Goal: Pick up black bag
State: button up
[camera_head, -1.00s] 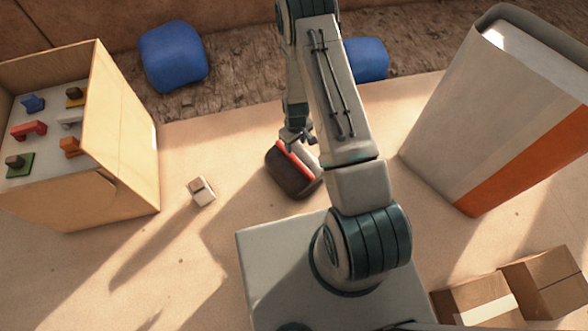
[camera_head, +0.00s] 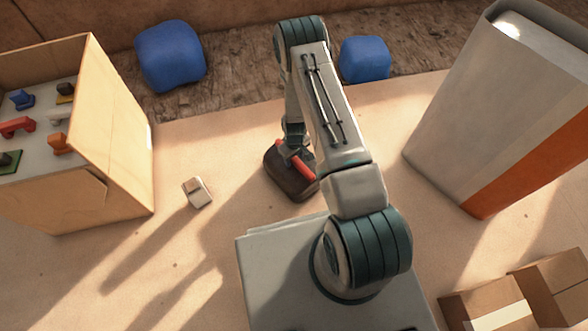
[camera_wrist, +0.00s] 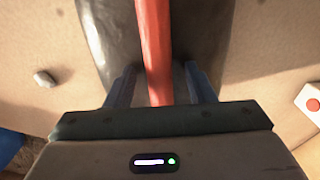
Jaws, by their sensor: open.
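The black bag (camera_head: 288,186) is a dark, rounded shape with a red strip across its top. It lies on the sandy floor in the head view, partly hidden by my arm. In the wrist view the dark bag (camera_wrist: 110,35) fills the upper middle, and its red strip (camera_wrist: 154,50) runs between my fingers. My gripper (camera_wrist: 162,82) is open, with one blue-grey finger on each side of the red strip. In the head view my gripper (camera_head: 290,154) is right over the bag. I cannot tell whether the fingers touch it.
A small pale block (camera_head: 197,192) lies left of the bag. An open box (camera_head: 115,140) with coloured pieces stands at left. A tall grey and orange block (camera_head: 470,120) stands at right. Blue blocks (camera_head: 170,55) lie behind, cardboard boxes (camera_head: 490,303) at bottom right.

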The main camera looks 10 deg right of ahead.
jog(key=shift+f, duration=0.15)
dwell(0.4)
grip_shut()
